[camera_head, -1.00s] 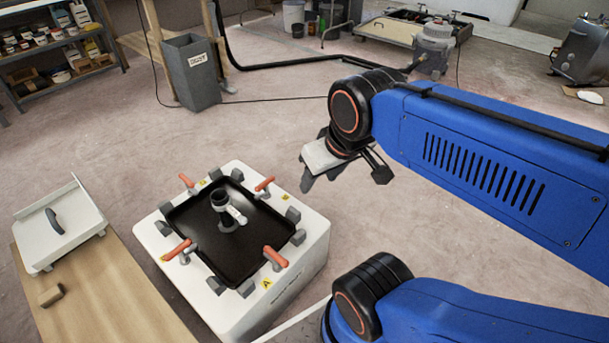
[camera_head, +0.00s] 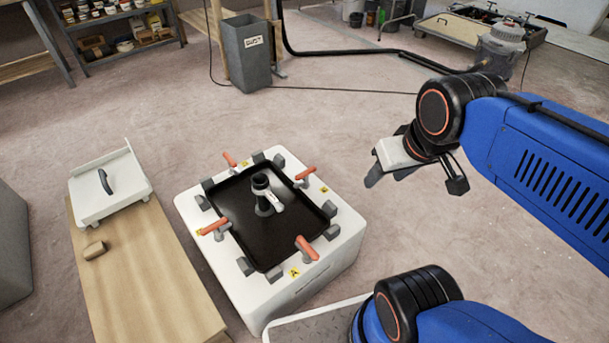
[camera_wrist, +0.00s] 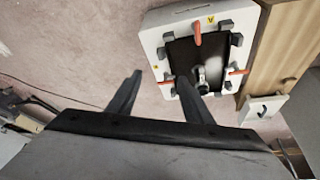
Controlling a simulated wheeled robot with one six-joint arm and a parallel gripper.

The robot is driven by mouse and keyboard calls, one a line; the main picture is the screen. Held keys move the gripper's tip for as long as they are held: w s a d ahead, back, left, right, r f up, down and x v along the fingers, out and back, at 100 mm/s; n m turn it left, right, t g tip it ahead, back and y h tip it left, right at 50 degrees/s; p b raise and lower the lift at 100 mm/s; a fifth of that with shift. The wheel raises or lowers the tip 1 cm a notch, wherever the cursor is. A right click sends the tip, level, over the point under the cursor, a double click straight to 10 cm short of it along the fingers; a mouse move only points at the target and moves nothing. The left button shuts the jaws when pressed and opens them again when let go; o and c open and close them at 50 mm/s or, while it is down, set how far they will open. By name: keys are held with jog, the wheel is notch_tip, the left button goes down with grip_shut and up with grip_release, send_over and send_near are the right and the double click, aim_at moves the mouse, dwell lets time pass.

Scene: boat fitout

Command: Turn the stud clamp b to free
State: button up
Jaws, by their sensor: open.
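Red-handled clamps stand around a black tray (camera_head: 240,222) on a white box. The front-right clamp (camera_head: 307,248) is beside a yellow tag (camera_head: 294,272) that looks like A. Other clamps are at the left (camera_head: 214,227), the back (camera_head: 230,159) and the right (camera_head: 305,173); their tags are too small to read, so I cannot tell which is stud clamp b. My gripper (camera_head: 386,181) is open and empty, above and right of the box, apart from every clamp. In the wrist view, its fingers (camera_wrist: 160,77) are spread, with a red clamp handle (camera_wrist: 197,32) beyond them.
A black upright fitting (camera_head: 262,190) stands in the tray. A wooden bench (camera_head: 150,270) with a white handled panel (camera_head: 125,190) and a small wooden block (camera_head: 95,250) is left of the box. A grey bin (camera_head: 246,60) stands behind. The floor between is clear.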

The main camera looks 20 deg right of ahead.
jog(key=shift+c, duration=0.9)
